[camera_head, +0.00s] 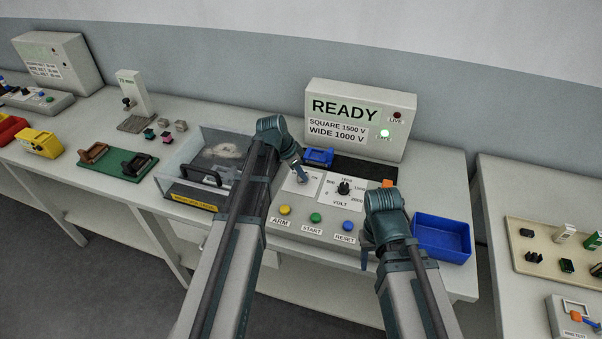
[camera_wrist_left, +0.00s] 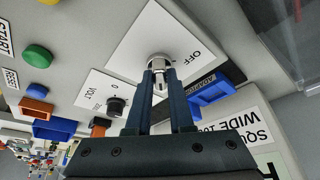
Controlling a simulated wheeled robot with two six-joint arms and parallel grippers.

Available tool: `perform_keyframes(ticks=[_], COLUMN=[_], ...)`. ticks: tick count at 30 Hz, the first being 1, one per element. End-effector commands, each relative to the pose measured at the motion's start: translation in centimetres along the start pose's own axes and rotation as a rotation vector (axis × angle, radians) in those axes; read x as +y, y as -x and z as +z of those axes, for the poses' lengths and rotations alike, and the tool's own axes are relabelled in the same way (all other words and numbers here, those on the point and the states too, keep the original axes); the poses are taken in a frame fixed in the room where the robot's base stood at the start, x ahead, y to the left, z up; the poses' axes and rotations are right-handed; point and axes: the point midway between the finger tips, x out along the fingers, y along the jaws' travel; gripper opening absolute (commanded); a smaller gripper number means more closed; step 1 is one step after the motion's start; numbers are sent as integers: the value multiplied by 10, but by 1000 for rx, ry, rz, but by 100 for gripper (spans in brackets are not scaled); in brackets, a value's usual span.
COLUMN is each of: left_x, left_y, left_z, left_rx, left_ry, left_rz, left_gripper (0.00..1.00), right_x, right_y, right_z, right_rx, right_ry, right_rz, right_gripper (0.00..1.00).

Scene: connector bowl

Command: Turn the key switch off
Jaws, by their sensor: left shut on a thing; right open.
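The key switch (camera_wrist_left: 158,61) is a round silver lock on a white plate of the sloped control panel, with an OFF label beside it in the left wrist view. My left gripper (camera_head: 302,179) is at this plate, and in the left wrist view its fingers (camera_wrist_left: 161,76) are shut on the silver key at the lock. The fingers hide part of the key, so its exact angle is hard to tell. My right gripper (camera_head: 368,258) is open and empty, low by the panel's front right edge.
The panel has a VOLT dial (camera_head: 344,188) and yellow (camera_head: 285,210), green (camera_head: 315,217) and blue (camera_head: 347,226) buttons. A blue bin (camera_head: 442,240) is at right, a clear-lidded box (camera_head: 190,193) at left.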

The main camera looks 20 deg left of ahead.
Motion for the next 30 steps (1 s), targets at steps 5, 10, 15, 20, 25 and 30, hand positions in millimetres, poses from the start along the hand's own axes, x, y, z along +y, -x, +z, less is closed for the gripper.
perform_keyframes(ticks=[5,10,15,20,25,30], left_x=[0,0,2,3,4,5], left_y=[0,0,0,0,0,0], left_z=[0,0,0,1,0,-1], left_rx=[0,0,0,0,0,0], left_ry=[0,18,83,195,341,490], left_rz=[0,-7,-35,-81,-143,-205], left_gripper=[0,0,0,0,0,0], right_x=[0,0,0,0,0,0], right_y=[0,0,0,0,0,0], right_z=[0,0,0,0,0,0], right_rx=[0,0,0,0,0,0], right_ry=[0,0,0,0,0,0], right_rz=[0,0,0,0,0,0], right_gripper=[50,50,50,50,50,50])
